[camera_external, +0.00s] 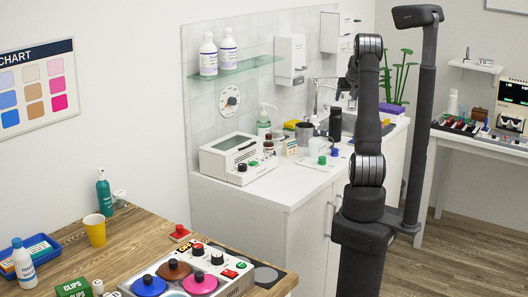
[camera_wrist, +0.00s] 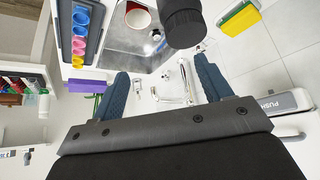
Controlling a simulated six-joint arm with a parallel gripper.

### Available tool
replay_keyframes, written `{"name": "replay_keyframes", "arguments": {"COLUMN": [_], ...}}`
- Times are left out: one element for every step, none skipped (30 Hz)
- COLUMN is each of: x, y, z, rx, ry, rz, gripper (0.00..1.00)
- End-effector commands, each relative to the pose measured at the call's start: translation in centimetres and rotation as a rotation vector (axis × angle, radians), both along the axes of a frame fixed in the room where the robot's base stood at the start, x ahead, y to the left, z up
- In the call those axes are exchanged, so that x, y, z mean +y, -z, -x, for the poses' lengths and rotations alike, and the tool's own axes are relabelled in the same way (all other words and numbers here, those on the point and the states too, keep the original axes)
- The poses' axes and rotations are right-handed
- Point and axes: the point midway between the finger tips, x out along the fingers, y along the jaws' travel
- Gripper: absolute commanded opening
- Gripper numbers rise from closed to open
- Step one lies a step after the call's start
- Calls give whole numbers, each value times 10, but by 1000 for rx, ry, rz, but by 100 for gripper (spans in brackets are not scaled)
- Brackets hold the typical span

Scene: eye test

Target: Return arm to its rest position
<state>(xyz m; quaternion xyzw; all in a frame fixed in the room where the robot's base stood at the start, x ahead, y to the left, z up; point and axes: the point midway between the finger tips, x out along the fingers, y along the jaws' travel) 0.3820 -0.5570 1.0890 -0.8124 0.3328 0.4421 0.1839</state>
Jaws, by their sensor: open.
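My arm stands upright at the right of the external view, with its upper part bent toward the counter. My gripper (camera_external: 351,80) is above the sink end of the white counter (camera_external: 292,186), partly hidden by my own arm link. In the wrist view my gripper (camera_wrist: 163,74) shows two blue fingers spread wide apart, with nothing between them. The chrome faucet (camera_wrist: 184,84) shows beyond the gap, and I cannot tell its exact distance.
A dark bottle (camera_external: 335,123) stands near the sink (camera_wrist: 116,48). A yellow-green sponge (camera_wrist: 238,18), a tray of coloured cups (camera_wrist: 73,48) and a wall dispenser (camera_wrist: 288,102) are around the gripper. A wooden table (camera_external: 135,232) with a button panel (camera_external: 236,284) is at lower left.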

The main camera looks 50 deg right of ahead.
Motion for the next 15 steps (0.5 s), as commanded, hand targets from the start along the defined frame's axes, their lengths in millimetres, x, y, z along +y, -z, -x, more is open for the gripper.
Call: {"name": "replay_keyframes", "arguments": {"x": [-2, -2, -3, -4, -4, -6, -6, -7, -8, -8, -9, -4, 0, 4, 10], "y": [-6, -9, -14, -17, -20, -24, -27, -30, -34, -37, -40, -41, -41, -42, -43], "z": [11, 16, 23, 28, 32, 40, 45, 50, 57, 62, 67, 62, 55, 50, 43], "rx": [-1, 0, -1, -1, -2, -1, 0, 0, -1, -1, -1, -1, 0, 0, 0], "ry": [4, 3, 4, 4, 4, 4, 3, 3, 4, 4, 4, -15, -36, -52, -74], "rz": [2, 2, 2, 2, 2, 1, 2, 2, 3, 1, 1, 1, 1, 0, 0], "gripper": [71, 71, 71, 71, 71, 71, 71, 71, 71, 71, 71, 71, 71, 71, 71]}}
